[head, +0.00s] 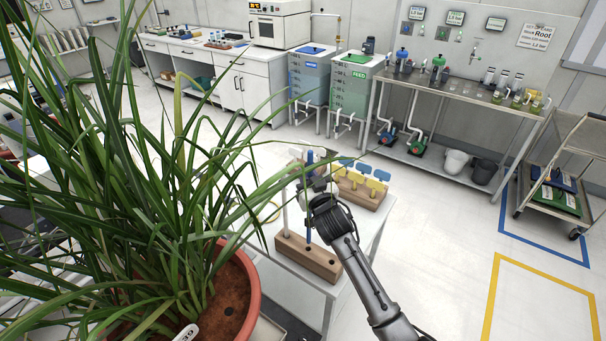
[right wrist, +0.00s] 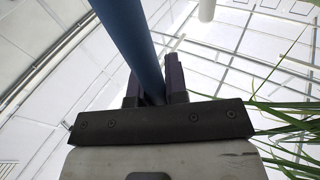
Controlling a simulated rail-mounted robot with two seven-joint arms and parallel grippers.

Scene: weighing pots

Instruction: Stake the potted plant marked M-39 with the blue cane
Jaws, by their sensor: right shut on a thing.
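The blue cane (head: 308,227) stands upright, its lower end at a wooden block (head: 322,262) on a white table. My right gripper (head: 311,184) is shut on the blue cane near its top; the cane also runs between the dark fingers in the right wrist view (right wrist: 135,40). A large potted plant (head: 252,295) with long green leaves fills the left foreground. Its terracotta pot has brown soil with a small dark hole (head: 229,311). A white tag (head: 187,332) at the soil is cut off by the frame edge, so its full marking cannot be read. My left gripper is not in view.
A pale cane (head: 285,215) stands in the block beside the blue one. A wooden holder (head: 357,194) with yellow and blue tags sits behind the gripper. Plant leaves reach across near my right gripper.

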